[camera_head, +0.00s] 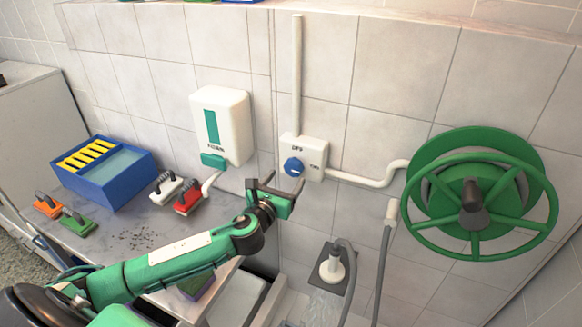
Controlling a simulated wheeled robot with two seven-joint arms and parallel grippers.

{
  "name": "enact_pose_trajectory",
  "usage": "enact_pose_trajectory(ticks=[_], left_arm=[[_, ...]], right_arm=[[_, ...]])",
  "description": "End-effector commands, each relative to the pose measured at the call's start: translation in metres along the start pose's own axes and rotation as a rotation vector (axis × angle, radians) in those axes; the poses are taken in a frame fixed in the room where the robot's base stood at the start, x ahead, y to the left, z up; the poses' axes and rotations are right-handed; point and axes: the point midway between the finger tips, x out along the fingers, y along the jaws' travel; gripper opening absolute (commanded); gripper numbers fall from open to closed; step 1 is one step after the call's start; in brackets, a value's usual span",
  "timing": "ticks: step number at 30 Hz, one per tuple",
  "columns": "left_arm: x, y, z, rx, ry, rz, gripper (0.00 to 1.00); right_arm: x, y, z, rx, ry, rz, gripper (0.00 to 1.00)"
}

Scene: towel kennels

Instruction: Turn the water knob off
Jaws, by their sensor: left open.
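The blue water knob (293,167) sits on a white wall box (316,158) fixed to the tiles, with white pipes leading from it. My left gripper (281,183) is open and empty, just below and in front of the knob. Its two fingers point up toward the box, one to each side of the knob's lower area. I cannot tell whether a finger touches the knob. My right gripper is out of view.
A green hose reel (474,200) stands out from the wall at right. A white soap dispenser (223,125) hangs left of the box. A blue bin (103,177) and several brushes lie on the counter (150,232). A white nozzle (332,268) stands low beneath the knob.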

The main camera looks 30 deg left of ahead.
Motion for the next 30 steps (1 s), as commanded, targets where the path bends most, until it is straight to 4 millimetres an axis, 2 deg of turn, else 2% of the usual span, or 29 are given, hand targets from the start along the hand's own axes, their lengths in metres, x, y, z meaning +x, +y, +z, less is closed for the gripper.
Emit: enact_pose_trajectory(ticks=[3,9,21,27,28,30], left_arm=[[0.02,0.0,0.003,-0.002,-0.001,0.001,0.7],[0.039,0.0,0.001,-0.001,0.0,0.001,0.7],[0.045,0.0,0.0,-0.001,0.0,0.0,0.7],[0.045,0.0,0.0,-0.001,0.0,0.0,0.3],[0.045,0.0,0.0,-0.001,0.0,0.0,0.26],[0.044,0.0,0.0,-0.001,0.0,0.0,0.26]], right_arm=[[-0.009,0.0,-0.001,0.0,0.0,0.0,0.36],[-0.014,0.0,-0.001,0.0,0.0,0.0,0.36],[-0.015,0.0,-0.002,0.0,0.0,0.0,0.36],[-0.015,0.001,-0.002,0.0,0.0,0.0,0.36],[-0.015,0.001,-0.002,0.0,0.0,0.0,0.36],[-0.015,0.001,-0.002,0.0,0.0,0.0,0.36]])
